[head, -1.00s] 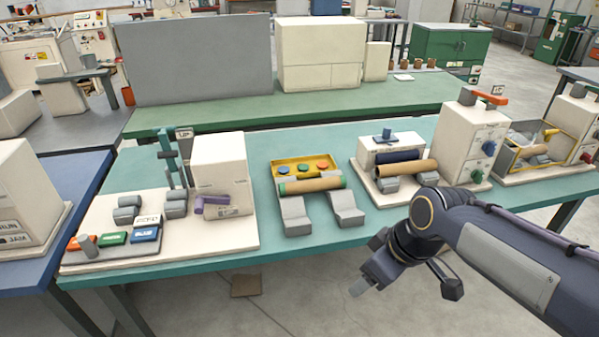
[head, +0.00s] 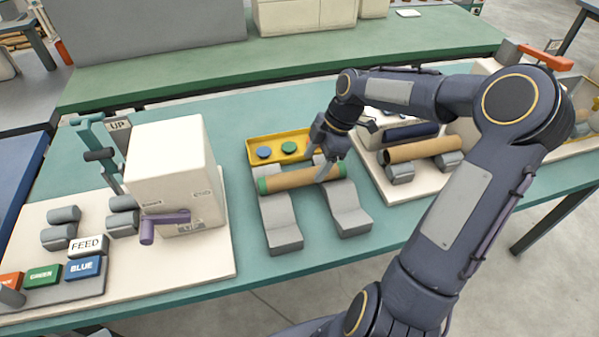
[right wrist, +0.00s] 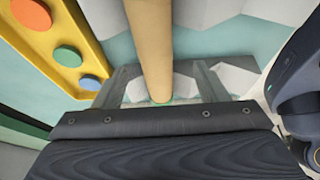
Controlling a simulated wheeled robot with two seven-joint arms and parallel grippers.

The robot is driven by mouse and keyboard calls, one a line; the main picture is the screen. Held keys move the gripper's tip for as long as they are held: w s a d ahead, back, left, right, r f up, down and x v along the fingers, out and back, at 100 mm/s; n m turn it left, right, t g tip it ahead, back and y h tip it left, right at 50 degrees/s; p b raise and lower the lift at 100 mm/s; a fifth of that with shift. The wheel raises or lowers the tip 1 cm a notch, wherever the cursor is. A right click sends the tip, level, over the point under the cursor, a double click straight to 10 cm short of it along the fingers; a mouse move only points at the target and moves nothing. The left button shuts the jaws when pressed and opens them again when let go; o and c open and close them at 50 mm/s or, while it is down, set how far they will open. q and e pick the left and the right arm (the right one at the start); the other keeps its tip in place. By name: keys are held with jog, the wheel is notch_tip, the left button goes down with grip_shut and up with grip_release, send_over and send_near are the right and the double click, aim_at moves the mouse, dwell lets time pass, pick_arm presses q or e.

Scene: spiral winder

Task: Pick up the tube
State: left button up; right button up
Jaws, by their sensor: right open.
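A brown cardboard tube (head: 285,181) with a green end lies across two grey cradles on the teal table. My right gripper (head: 326,172) is over the right part of this tube, pointing down, its jaws open. In the right wrist view the tube (right wrist: 152,45) runs between the two spread fingers of the gripper (right wrist: 157,82), with a gap on each side. A green band shows low down between the fingers. I cannot tell how far the fingertips reach down beside the tube. My left gripper is not in view.
A yellow tray (head: 250,149) with coloured discs stands just behind the tube. To the left are a white box with a purple crank (head: 163,222) and blocks marked FEED, GREEN and BLUE. Another brown tube (head: 420,150) lies on the machine at right.

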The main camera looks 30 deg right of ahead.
aim_at(306, 171)
jog(key=x, duration=0.5)
jog(key=shift+w+a+f, duration=0.25)
jog(key=shift+w+a, duration=0.05)
jog(key=shift+w, duration=0.1)
jog(key=c, duration=1.1)
jog(key=shift+r, duration=0.1)
